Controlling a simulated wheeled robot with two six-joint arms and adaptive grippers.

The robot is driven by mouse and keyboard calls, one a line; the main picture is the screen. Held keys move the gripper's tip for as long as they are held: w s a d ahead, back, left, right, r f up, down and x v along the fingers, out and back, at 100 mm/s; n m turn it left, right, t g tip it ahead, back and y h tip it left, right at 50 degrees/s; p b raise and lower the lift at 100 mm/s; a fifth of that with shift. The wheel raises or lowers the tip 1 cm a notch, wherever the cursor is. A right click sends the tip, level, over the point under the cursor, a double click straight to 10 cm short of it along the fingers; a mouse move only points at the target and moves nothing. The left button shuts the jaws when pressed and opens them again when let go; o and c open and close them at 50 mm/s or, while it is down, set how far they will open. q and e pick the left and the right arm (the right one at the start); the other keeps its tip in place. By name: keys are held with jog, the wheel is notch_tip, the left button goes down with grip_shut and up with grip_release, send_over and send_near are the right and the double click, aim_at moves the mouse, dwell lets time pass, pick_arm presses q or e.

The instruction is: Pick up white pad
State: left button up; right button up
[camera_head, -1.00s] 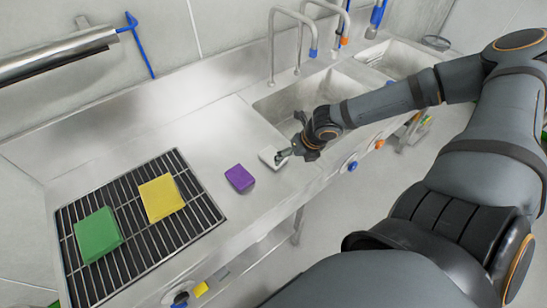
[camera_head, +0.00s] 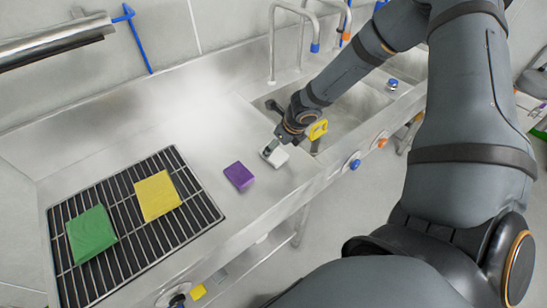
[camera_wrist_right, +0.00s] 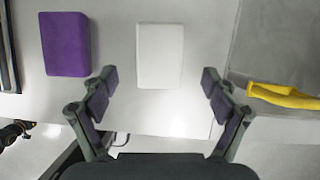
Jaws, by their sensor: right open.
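The white pad (camera_head: 274,155) lies flat on the steel counter between the purple pad and the sink. In the right wrist view the white pad (camera_wrist_right: 160,56) is ahead of the fingertips, roughly centred between them and not touched. My right gripper (camera_head: 279,146) is at the white pad in the head view and hides part of it. In the right wrist view the right gripper (camera_wrist_right: 157,78) is open and empty, its two dark fingers spread wider than the pad. My left gripper is not in view.
A purple pad (camera_head: 239,176) lies left of the white pad. Yellow (camera_head: 157,195) and green (camera_head: 91,234) pads rest on a black grate (camera_head: 134,251). The sink basin (camera_head: 352,112) is at the right, with a yellow object (camera_head: 318,129) at its front edge. Faucets rise behind.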

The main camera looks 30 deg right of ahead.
aim_at(274, 153)
jog(key=b+x, duration=0.2)
jog(key=x, duration=0.2)
jog(key=shift+f+b, duration=0.3)
jog(key=shift+f, duration=0.05)
jog(key=shift+w+f, duration=0.15)
jog(key=shift+c, duration=0.8)
jog(key=c, duration=1.1)
jog(key=shift+r+p, duration=0.5)
jog(key=shift+r, duration=0.1)
jog(key=r+p, duration=0.4)
jog(key=shift+d, duration=0.25)
jog(key=s+d+r+p, duration=0.7)
jog(key=d+p, duration=0.4)
jog(key=p, duration=0.3)
jog(key=shift+s+d+r, duration=0.2)
jog(key=shift+d+r, duration=0.1)
jog(key=shift+r, duration=0.25)
